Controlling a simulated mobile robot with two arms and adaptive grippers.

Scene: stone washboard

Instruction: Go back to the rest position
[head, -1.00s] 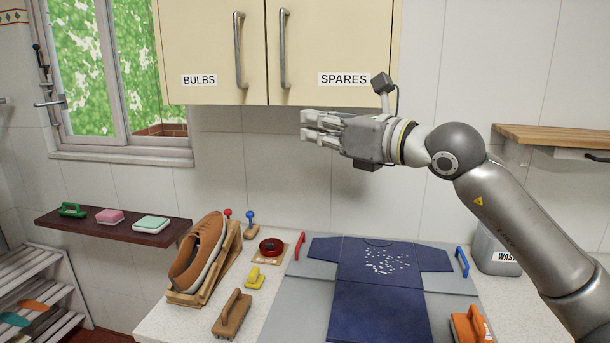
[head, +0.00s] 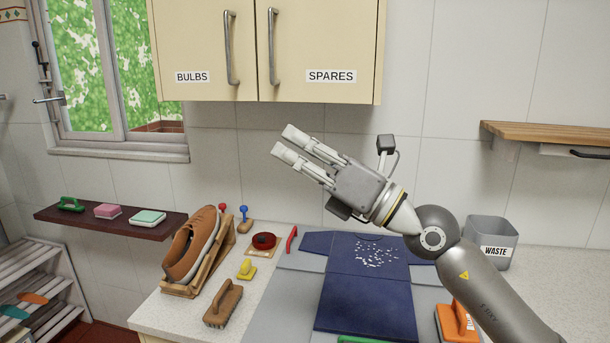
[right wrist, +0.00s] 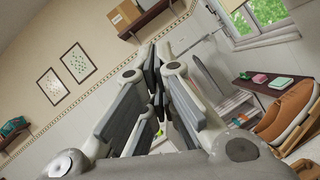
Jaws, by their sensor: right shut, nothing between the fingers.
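My right gripper (head: 286,142) is in the head view, raised above the counter in front of the tiled wall, below the cabinet. Its fingers point to the upper left and are shut with nothing between them. In the right wrist view the fingers (right wrist: 155,80) stretch ahead with the room behind them. The gripper touches nothing. My left gripper is not in view.
Below lie a navy shirt (head: 367,300) with white bits on a grey board, a brown shoe (head: 195,245) on a wooden stand and a brown brush (head: 223,303). A grey waste bin (head: 490,242) stands right. The cabinet (head: 320,45) hangs above.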

